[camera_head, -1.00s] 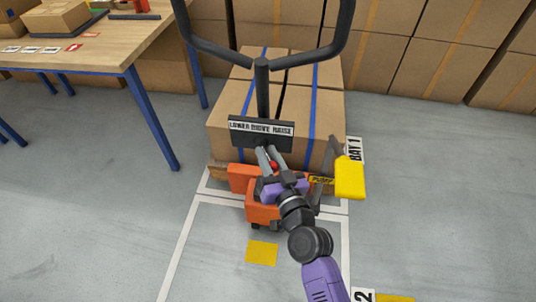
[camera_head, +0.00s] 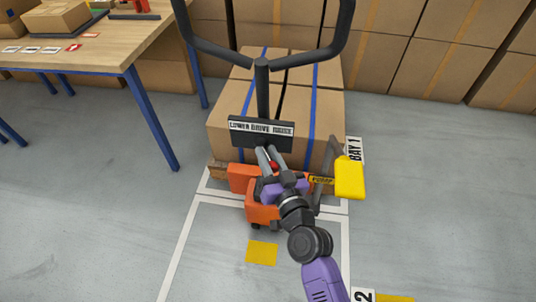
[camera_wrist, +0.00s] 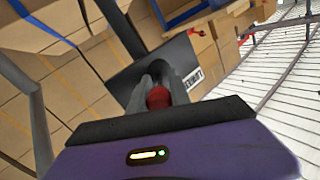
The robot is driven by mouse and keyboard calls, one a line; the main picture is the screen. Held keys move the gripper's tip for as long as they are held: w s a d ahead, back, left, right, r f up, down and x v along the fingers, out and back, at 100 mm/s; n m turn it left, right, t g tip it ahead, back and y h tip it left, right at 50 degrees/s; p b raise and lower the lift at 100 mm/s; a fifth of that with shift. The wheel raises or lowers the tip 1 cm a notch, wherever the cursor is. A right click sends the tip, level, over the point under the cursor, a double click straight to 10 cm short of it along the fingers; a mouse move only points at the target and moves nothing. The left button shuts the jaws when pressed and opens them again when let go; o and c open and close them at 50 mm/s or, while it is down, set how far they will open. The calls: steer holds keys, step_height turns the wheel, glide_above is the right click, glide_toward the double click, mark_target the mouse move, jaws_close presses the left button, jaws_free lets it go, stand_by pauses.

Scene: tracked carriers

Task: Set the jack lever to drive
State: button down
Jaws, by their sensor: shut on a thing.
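The jack lever has a red knob (camera_head: 274,166), just below the black plate (camera_head: 262,133) marked LOWER, DRIVE and RAISE. My gripper (camera_head: 269,158) is shut on the red knob. In the wrist view the red knob (camera_wrist: 158,97) sits between the two grey fingers, in front of the plate (camera_wrist: 190,65). The lever's shaft is hidden by my fingers, and I cannot tell which setting it points to. The orange pallet jack (camera_head: 262,214) stands under its black handle (camera_head: 262,85).
A pallet load of cartons (camera_head: 220,135) with blue straps stands behind the jack. A yellow pump pedal (camera_head: 349,178) sticks out at the right. A wooden table (camera_head: 100,50) stands at the left. The floor at the left front is clear.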

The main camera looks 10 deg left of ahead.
steer(key=shift+w+r+m+h+p, duration=0.1)
steer(key=shift+r+m+h+p, duration=0.25)
steer(key=shift+p, duration=1.3)
steer(key=shift+a+h+p, duration=0.15)
steer(key=shift+h+p, duration=0.1)
steer(key=shift+p, duration=0.45)
steer(key=p, duration=0.3)
steer(key=shift+a+m+t+h, duration=0.15)
steer(key=shift+m+t+h, duration=0.2)
steer(key=shift+t+h, duration=0.05)
steer(key=h+p, duration=0.1)
steer(key=p, duration=0.2)
steer(key=a+m+t+h+p, duration=0.1)
steer(key=p, duration=0.2)
steer(key=shift+s+m, duration=0.25)
steer(key=shift+m, duration=0.05)
steer(key=shift+a+f+m+h+p, duration=0.15)
steer(key=shift+m+h+p, duration=0.25)
steer(key=shift+h, duration=0.25)
steer(key=shift+a+m+h+p, duration=0.1)
steer(key=shift+m+h+p, duration=0.25)
steer(key=shift+h, duration=0.3)
steer(key=shift+a+m+h, duration=0.2)
steer(key=shift+m+h, duration=0.35)
steer(key=shift+h, duration=0.35)
steer(key=shift+s+f+h, duration=0.1)
steer(key=shift+h, duration=0.2)
